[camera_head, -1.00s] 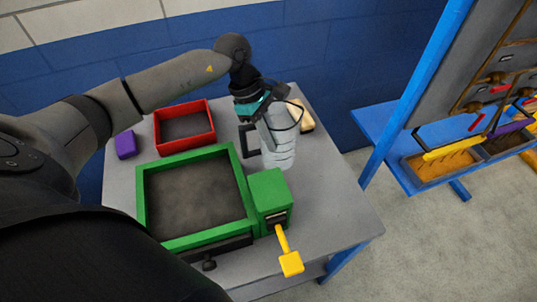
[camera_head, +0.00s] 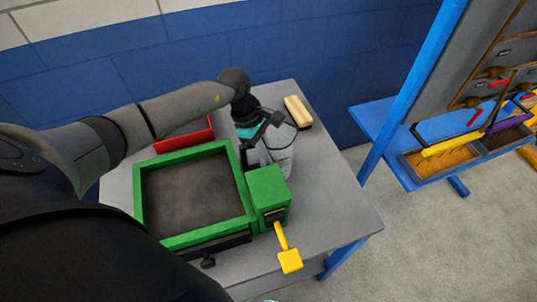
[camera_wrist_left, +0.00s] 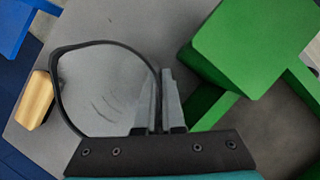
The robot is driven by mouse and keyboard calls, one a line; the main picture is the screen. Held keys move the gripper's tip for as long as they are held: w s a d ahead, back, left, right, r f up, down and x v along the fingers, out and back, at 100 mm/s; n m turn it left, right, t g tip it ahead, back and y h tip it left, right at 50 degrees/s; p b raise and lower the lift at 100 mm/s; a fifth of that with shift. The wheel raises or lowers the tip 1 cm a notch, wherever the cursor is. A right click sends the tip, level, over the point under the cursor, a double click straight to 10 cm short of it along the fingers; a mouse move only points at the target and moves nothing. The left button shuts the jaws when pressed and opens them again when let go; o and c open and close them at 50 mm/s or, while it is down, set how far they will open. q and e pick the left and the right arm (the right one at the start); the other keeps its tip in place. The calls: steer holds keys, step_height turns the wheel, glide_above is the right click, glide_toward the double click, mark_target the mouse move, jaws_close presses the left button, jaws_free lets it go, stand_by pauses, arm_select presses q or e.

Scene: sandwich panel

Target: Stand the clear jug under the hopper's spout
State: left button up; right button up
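The clear jug (camera_head: 279,160) has a dark rim and a dark handle, and is upright or nearly so beside the green box (camera_head: 267,188) on the grey table. My left gripper (camera_head: 262,137) is at its upper edge. In the left wrist view, the fingers (camera_wrist_left: 158,105) are close together across the jug's rim, with the open mouth of the jug (camera_wrist_left: 105,88) to their left. Whether the jug's base touches the table is hidden. I cannot clearly identify a hopper spout. My right gripper is not in view.
A green-framed tray (camera_head: 140,200) joins the green box, which has a yellow lever (camera_head: 287,250). A red bin (camera_head: 205,132) is partly behind my arm. A wooden block (camera_head: 298,112) lies at the back. The table's right side is clear. A blue-framed panel (camera_head: 425,70) stands right.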

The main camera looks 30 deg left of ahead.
arm_select(q)
steer(key=o, duration=0.5)
steer(key=shift+r, duration=0.1)
